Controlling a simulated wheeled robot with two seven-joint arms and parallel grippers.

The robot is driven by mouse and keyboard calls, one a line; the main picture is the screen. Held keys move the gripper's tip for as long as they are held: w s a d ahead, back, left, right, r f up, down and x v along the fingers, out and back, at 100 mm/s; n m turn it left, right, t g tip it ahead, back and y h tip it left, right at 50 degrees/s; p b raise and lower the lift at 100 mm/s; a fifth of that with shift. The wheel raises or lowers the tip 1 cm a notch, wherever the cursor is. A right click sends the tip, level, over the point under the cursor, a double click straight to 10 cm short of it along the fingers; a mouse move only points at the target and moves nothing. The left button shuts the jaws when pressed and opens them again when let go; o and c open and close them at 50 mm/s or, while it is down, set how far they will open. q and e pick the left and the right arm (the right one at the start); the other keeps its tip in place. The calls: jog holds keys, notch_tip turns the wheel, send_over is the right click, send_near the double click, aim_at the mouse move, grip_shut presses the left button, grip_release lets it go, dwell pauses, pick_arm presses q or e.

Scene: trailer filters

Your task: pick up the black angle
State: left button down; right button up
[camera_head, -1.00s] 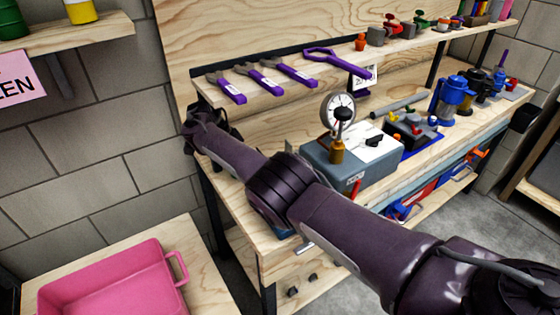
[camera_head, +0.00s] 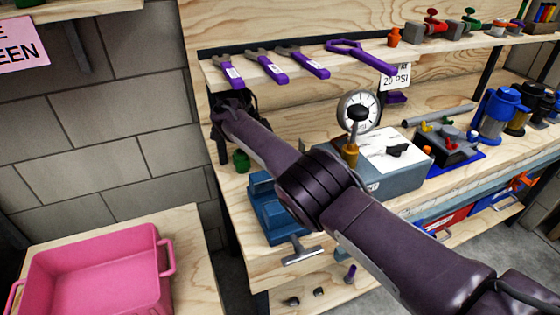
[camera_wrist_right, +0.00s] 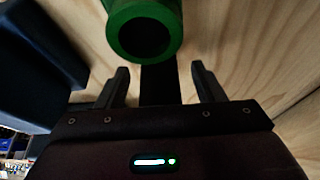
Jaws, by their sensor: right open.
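My right arm reaches across the bench from the lower right. Its gripper (camera_head: 230,110) is at the bench's back left corner, seen from behind, so its fingers are unclear in the head view. In the right wrist view the right gripper (camera_wrist_right: 161,85) is open, its fingers apart. A flat black strip (camera_wrist_right: 159,86) lies between them, apart from both; it may be the black angle, but I cannot tell. A green round-ended part (camera_wrist_right: 144,32) is just beyond it and also shows on the bench (camera_head: 241,161). The left gripper is out of view.
A blue vise (camera_head: 268,218) stands right of the green part, partly behind my arm. A grey box with a gauge (camera_head: 358,112) stands on the bench. A pink bin (camera_head: 95,270) sits at the lower left.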

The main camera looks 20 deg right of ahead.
jog(key=shift+d, duration=0.15)
jog(key=shift+c, duration=0.5)
jog(key=c, duration=1)
jog(key=shift+r, duration=0.2)
